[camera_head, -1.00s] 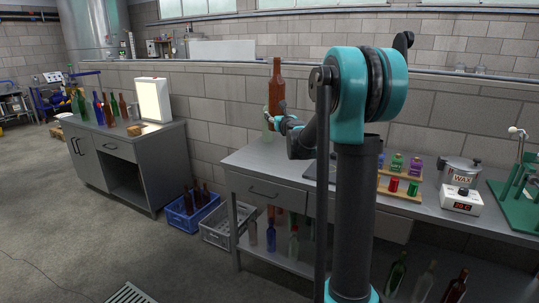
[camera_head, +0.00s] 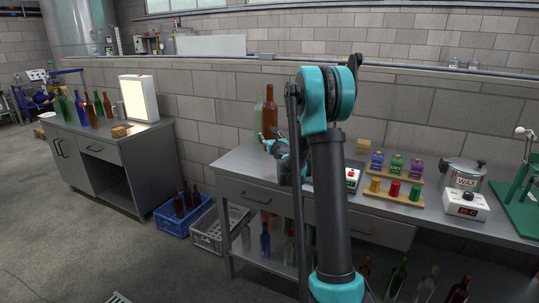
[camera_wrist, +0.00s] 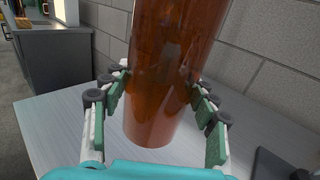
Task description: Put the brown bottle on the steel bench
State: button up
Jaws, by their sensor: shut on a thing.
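The brown bottle (camera_head: 269,118) is upright over the left part of the steel bench (camera_head: 237,162). My gripper (camera_head: 270,145) is shut on it, around its lower body. In the wrist view the bottle (camera_wrist: 165,75) stands between both green-padded fingers of my gripper (camera_wrist: 160,100), with its base showing just below them over the bare grey top of the bench (camera_wrist: 60,125). I cannot tell whether the base touches the top. The bottle's neck is outside the wrist view.
A pale green bottle (camera_head: 258,113) is close to the left of the brown one. Coloured jars on a wooden rack (camera_head: 393,198), a wax pot (camera_head: 463,174) and a white control box (camera_head: 467,205) stand to the right. Crates (camera_head: 208,231) and a cabinet (camera_head: 128,153) are at left.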

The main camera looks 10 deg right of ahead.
jog(key=shift+f, duration=4.2)
jog(key=shift+f, duration=0.15)
jog(key=o, duration=1.4)
